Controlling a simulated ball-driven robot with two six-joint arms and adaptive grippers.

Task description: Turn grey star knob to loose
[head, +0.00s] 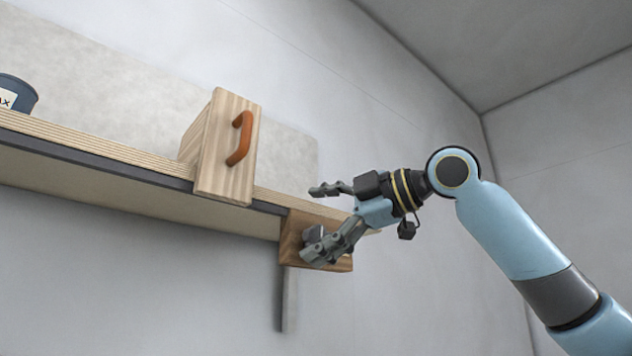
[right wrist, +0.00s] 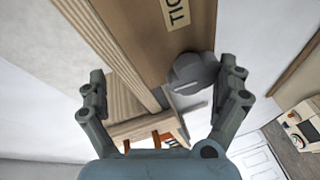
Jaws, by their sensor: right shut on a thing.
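The grey star knob (head: 312,233) sits on a brown wooden block (head: 342,263) under the shelf's right end. In the right wrist view the knob (right wrist: 190,73) lies between the fingers, close to the right-hand finger. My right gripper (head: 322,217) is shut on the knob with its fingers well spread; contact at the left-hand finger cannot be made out. The right gripper also shows in the right wrist view (right wrist: 163,88). My left gripper is not in view.
A plywood shelf (head: 100,150) runs along the wall. A wooden box front (head: 222,170) with an orange handle (head: 240,138) stands at its edge, left of the gripper. A dark tub (head: 18,93) is at the far left. The space below the block is open.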

